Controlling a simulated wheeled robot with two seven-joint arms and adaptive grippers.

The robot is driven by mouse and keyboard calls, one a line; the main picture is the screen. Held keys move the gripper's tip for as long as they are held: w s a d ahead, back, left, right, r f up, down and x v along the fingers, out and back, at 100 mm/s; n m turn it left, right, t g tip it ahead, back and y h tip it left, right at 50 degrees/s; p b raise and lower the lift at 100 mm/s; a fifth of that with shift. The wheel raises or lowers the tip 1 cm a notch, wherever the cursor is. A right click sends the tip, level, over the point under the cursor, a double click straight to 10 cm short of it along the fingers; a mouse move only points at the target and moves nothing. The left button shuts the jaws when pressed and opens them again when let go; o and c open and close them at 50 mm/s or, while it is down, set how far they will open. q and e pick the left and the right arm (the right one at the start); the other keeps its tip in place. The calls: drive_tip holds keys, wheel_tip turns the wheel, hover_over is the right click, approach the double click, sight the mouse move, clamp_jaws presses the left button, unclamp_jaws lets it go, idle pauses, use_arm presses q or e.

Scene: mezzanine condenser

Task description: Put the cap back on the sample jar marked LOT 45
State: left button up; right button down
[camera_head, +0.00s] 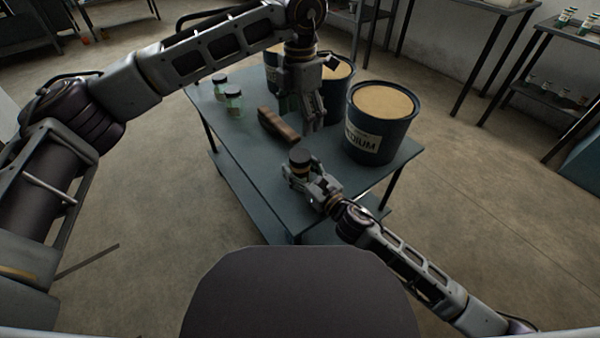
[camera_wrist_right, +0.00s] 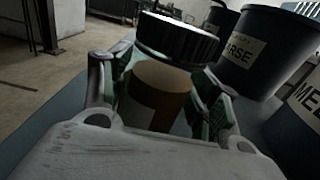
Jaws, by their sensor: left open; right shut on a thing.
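A sample jar (camera_wrist_right: 158,95) with brown contents stands between the fingers of my right gripper (camera_head: 299,172), which is shut on it. A black ribbed cap (camera_wrist_right: 178,38) sits on top of this jar; it also shows from above in the head view (camera_head: 299,156). Its lot marking cannot be read, and I cannot tell whether the cap is screwed tight. My left gripper (camera_head: 302,112) is open, points down over the table, and is apart from the held jar. Two more jars with dark caps, a farther one (camera_head: 220,84) and a nearer one (camera_head: 233,101), stand at the table's left.
A brown block (camera_head: 278,126) lies on the table (camera_head: 240,140) beside my left gripper. A dark bucket marked MEDIUM (camera_head: 370,137) stands at the right edge. More buckets stand behind my left gripper, one ending in "ARSE" (camera_wrist_right: 248,55). The front left tabletop is clear.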

drive_tip(key=shift+c, duration=1.6)
unclamp_jaws()
drive_tip(key=shift+s+d, duration=0.1)
drive_tip(key=shift+v, duration=5.85)
